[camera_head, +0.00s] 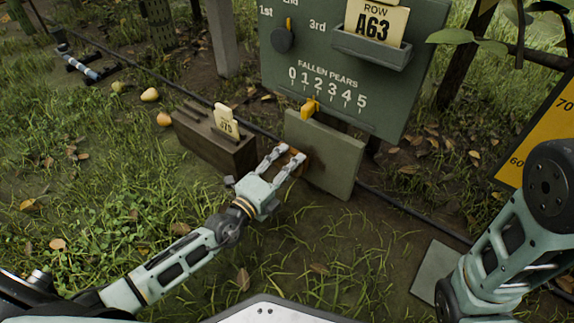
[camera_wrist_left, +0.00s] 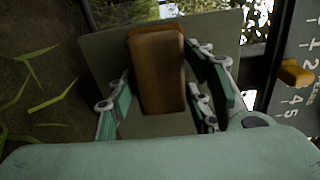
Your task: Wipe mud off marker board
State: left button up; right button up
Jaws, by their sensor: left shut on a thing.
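The small grey-green board (camera_head: 336,158) stands upright below the large green sign. My left gripper (camera_head: 282,158) is shut on a brown block, which looks like a sponge, held at the board's left side. In the left wrist view the brown block (camera_wrist_left: 157,70) sits between the fingers, in front of the plain board (camera_wrist_left: 106,55). The block hides part of the board, and I cannot tell whether the two touch. My right arm shows at the right, but its gripper is out of frame.
The large green sign (camera_head: 285,95) carries a pear scale with a yellow slider (camera_head: 310,108) and an A63 card (camera_head: 377,22). A wooden box (camera_head: 205,142) with a card stands left of the board. Several pears lie on the grass behind. A dark hose runs along the ground.

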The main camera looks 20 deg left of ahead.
pick_arm(q)
jog(key=shift+b+x, duration=0.3)
jog(key=shift+x, duration=0.6)
jog(key=shift+d, duration=0.1)
